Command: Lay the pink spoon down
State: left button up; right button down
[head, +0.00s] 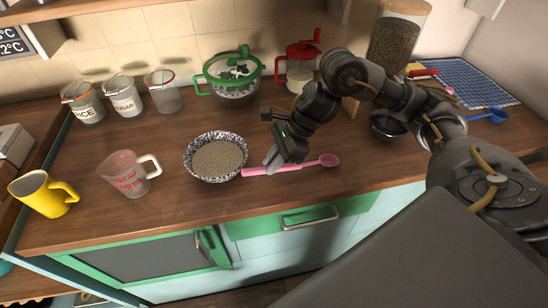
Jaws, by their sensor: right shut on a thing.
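The pink spoon (309,164) lies level at the counter's front part, its round bowl at the right and its handle pointing left. My right gripper (271,163) is shut on the handle, close to the patterned bowl. The spoon is at or just above the counter; I cannot tell whether it touches. The handle's left end (253,171) reaches beside the bowl's right rim. My left gripper is not in view.
A speckled bowl (189,168) of grain stands just left of the spoon. A measuring cup (121,178) and yellow mug (43,193) stand farther left. Jars, a green-lidded pot (232,89) and a red-lidded container (300,73) stand behind. The counter front (300,193) is clear.

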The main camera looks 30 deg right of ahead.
jog(key=shift+f, duration=0.1)
dwell(0.3)
jog(key=shift+a+f+h+p, duration=0.25)
jog(key=shift+f+h+p, duration=0.15)
jog(key=shift+f, duration=0.35)
jog(key=shift+w+a+f+h, duration=0.1)
jog(key=shift+h, duration=0.2)
jog(key=shift+a+f+g+p, duration=0.1)
jog(key=shift+f+g+p, duration=0.2)
jog(key=shift+p, duration=0.2)
jog(key=shift+f+h, duration=0.15)
jog(key=shift+h, duration=0.15)
jog(key=c, duration=1.7)
grip_release()
